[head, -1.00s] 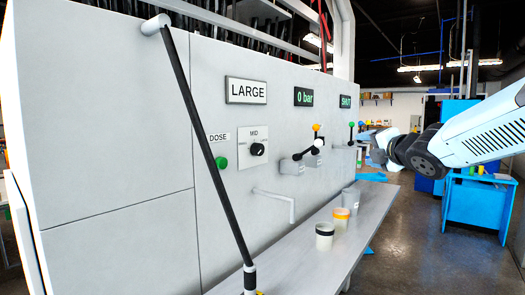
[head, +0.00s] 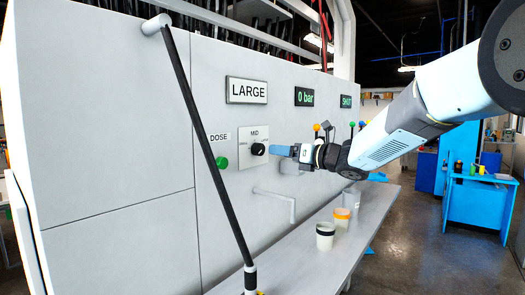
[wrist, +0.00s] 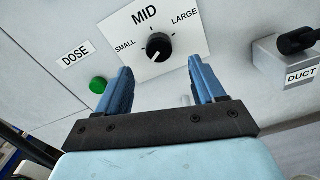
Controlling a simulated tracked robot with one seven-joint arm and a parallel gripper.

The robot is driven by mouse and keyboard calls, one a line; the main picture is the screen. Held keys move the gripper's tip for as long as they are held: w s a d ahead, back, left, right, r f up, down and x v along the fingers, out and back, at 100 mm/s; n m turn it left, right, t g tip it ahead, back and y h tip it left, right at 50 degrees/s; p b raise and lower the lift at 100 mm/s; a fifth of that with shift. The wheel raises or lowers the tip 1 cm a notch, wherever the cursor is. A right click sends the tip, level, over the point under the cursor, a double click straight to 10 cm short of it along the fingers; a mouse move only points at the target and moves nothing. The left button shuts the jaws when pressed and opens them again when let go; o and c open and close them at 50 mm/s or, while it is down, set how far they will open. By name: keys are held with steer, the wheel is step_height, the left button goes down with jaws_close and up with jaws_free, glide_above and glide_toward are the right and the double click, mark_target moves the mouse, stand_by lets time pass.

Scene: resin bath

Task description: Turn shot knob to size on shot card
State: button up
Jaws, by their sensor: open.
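The shot card (head: 246,90) on the white machine front reads LARGE in the head view. Below it is the black shot knob (head: 258,149) on a small plate marked MID. In the wrist view the knob (wrist: 158,45) sits among the labels SMALL, MID and LARGE. A small pale mark shows near its lower edge; I cannot be sure which label it points to. My gripper (head: 275,150) is open, its blue fingers just right of the knob in the head view. In the wrist view the gripper (wrist: 160,72) has its fingers apart, with the knob beyond and between their tips.
A green DOSE button (head: 221,162) is left of the knob. A DUCT lever block (wrist: 290,60) is to the right in the wrist view. A spout (head: 290,205) juts out below. Several cups stand on the ledge (head: 290,262).

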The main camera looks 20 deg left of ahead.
mark_target(263, 149)
steer(key=x, duration=0.8)
steer(key=shift+d+r, duration=0.1)
steer(key=c, duration=1.1)
